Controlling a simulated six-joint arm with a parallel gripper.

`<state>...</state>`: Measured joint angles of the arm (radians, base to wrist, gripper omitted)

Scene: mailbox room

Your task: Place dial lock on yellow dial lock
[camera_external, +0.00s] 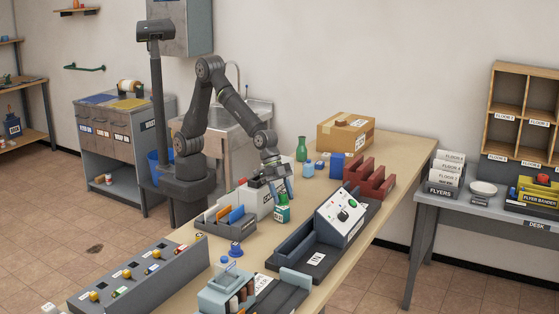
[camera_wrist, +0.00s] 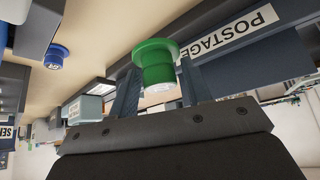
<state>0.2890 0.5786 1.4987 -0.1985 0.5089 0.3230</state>
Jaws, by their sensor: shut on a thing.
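My gripper (camera_external: 281,196) is above the table beside the grey console, pointing down, and its fingers also show in the wrist view (camera_wrist: 160,75). I cannot tell if this is the dial lock. A similar blue knob (camera_external: 236,249) stands on the table, and shows in the wrist view (camera_wrist: 57,56). No yellow dial lock can be told for sure.
A grey panel with yellow and other knobs (camera_external: 140,275) lies at the front left. A divider tray with coloured cards (camera_external: 225,222) is left of my gripper. A dark console with a white sloped panel (camera_external: 340,217) is right of it. A cardboard box (camera_external: 345,132) stands behind.

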